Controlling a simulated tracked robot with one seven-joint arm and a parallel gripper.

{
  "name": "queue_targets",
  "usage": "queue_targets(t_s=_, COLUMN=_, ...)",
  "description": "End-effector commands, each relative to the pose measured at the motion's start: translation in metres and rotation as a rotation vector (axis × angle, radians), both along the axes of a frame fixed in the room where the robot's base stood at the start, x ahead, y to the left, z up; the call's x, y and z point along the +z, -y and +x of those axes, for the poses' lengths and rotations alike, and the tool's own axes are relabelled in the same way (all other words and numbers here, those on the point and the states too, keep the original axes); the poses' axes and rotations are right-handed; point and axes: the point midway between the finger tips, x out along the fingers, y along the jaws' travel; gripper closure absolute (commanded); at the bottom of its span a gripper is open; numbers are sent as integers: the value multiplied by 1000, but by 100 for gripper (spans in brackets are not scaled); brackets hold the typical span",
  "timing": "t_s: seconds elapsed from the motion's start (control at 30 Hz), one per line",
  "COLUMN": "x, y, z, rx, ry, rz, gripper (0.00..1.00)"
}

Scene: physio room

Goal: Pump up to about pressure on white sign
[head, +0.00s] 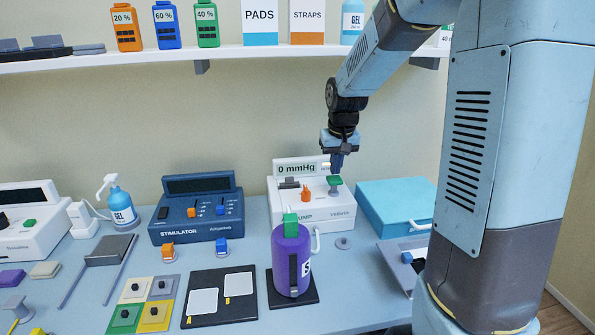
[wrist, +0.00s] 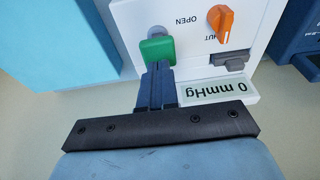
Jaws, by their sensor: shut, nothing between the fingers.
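The white pump (head: 345,213) stands at the back of the table. Its raised white panel (head: 297,168) reads 0 mmHg, and the panel also shows in the wrist view (wrist: 219,90). I see no other pressure figure. A green button (head: 334,182) is on the pump's top right. My gripper (head: 337,170) is shut and empty, pointing down at the green button. In the wrist view, its fingertips (wrist: 156,68) overlap the button's edge (wrist: 158,48); contact is unclear.
A purple canister (head: 287,262) with a green top stands before the pump, hiding part of its front. The blue stimulator (head: 197,208) stands left, a light blue box (head: 395,203) right. A shelf (head: 230,53) with bottles and boxes runs above.

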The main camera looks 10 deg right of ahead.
Motion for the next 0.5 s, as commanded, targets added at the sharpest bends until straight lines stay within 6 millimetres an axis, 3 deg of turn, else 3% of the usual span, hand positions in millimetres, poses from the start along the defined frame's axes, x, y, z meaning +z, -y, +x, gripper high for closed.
queue_targets(t_s=0.5, x=-10, y=0, z=0, rx=0, ry=-1, rz=0, gripper=100)
